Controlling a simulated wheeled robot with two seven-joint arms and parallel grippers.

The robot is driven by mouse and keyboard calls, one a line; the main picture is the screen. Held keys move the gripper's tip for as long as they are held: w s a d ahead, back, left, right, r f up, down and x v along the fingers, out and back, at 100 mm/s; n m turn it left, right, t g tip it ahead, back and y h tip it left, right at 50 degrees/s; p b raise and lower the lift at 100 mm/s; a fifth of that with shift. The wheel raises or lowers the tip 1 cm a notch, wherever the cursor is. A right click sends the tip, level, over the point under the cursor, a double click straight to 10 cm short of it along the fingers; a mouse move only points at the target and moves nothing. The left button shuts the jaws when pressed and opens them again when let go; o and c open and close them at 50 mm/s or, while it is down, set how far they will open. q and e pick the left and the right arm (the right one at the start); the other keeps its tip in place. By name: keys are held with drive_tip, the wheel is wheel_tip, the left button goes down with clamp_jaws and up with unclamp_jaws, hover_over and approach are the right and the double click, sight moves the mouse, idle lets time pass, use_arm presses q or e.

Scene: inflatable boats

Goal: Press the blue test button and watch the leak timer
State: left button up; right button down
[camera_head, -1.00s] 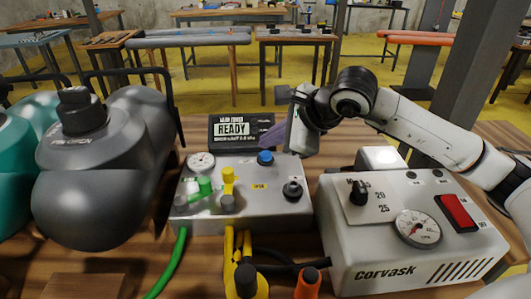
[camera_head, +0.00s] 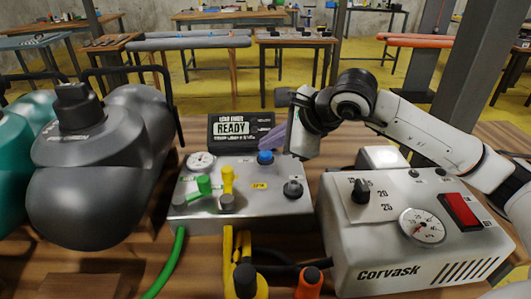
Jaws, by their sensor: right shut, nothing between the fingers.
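The blue test button (camera_head: 265,157) stands on top of the grey metal test box (camera_head: 240,209), near its back edge. The leak timer (camera_head: 231,129), a dark display behind the box, reads READY. My right gripper (camera_head: 268,143) comes in from the right. Its purple-grey fingers are shut and empty, and their tips are just above and behind the blue button. I cannot tell whether they touch it. My left gripper is not in view.
A white Corvask pump (camera_head: 375,249) with a gauge and red switch stands at right. A dark grey inflatable (camera_head: 90,195) fills the left. The box carries a gauge (camera_head: 200,161), a yellow valve (camera_head: 228,180), a green valve (camera_head: 204,186) and a black knob (camera_head: 292,189). Hoses run in front.

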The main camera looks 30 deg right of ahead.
sight(270, 155)
drive_tip(key=shift+f, duration=0.25)
drive_tip(key=shift+f+b, duration=0.2)
drive_tip(key=shift+b, duration=0.25)
idle(0.4)
drive_tip(key=shift+r+p, duration=0.45)
drive_tip(key=shift+r, duration=0.45)
drive_tip(key=shift+r+p, duration=1.65)
drive_tip(key=shift+r, duration=0.9)
